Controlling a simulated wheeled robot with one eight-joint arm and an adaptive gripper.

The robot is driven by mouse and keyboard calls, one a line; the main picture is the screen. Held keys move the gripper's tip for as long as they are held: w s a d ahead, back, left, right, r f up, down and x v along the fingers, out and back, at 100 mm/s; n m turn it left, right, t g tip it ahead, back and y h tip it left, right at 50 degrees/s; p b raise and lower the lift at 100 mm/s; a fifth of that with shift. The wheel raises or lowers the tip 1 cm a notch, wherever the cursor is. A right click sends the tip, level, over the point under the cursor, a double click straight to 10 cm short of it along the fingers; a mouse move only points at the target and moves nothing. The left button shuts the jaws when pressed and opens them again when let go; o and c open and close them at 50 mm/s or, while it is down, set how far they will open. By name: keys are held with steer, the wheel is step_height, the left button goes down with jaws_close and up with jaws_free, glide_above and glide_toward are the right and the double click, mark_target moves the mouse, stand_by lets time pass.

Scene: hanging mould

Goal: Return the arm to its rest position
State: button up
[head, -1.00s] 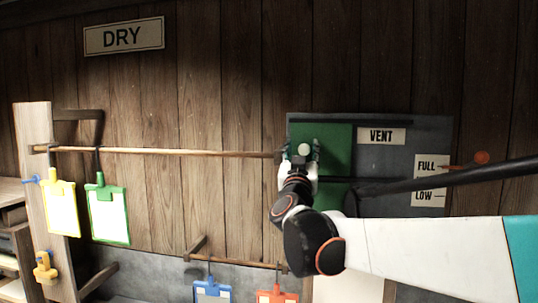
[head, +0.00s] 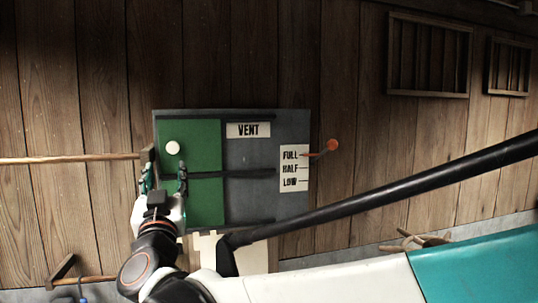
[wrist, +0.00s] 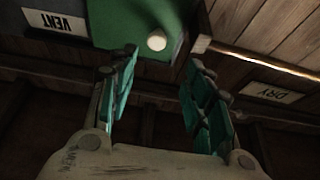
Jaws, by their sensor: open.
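My gripper (head: 164,174) is open and empty in front of the lower left part of the green vent door (head: 205,205). Its two fingers point up, below the door's round white knob (head: 173,148), with a gap between them and the knob. In the wrist view the teal-padded fingers (wrist: 163,62) stand apart, and the white knob (wrist: 156,42) shows just beyond the gap between their tips.
The grey vent panel (head: 250,205) carries a VENT label (head: 248,130) and an orange-knobbed lever (head: 333,146) beside FULL. A wooden rod (head: 70,159) ends just left of the panel. A slatted frame (head: 428,55) hangs at upper right. A DRY sign (wrist: 271,92) shows in the wrist view.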

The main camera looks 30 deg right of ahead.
steer(key=s+a+f+n+g+y+b, duration=0.1)
steer(key=s+f+n+g+y+b, duration=0.15)
steer(key=f+b, duration=0.55)
steer(key=s+a+f+n+g+y+b, duration=0.1)
steer(key=s+a+f+n+y+b, duration=0.2)
steer(key=f, duration=0.9)
steer(key=s+f+n+g+y+b, duration=0.1)
steer(key=s+f+g+y+b, duration=0.15)
steer(key=f+y+b, duration=0.55)
steer(key=s+d+f+m+g+h+b, duration=0.1)
steer(key=s+d+f+g+h+b, duration=0.1)
steer(key=s+f, duration=0.4)
steer(key=s+d+f+m+g+h+b, duration=0.1)
steer(key=s+d+f+g+h+b, duration=0.1)
steer(key=f, duration=1.4)
steer(key=s+d+f+m+g+h+b, duration=0.1)
steer(key=s+d+f+g+h+b, duration=0.1)
steer(key=s+d+f+g+b, duration=0.2)
steer(key=s+d+f+b, duration=0.1)
steer(key=s+f+b, duration=0.2)
steer(key=s+f, duration=0.2)
step_height(320, 180, down, 2)
steer(key=shift+s+f, duration=0.2)
steer(key=shift+s, duration=0.15)
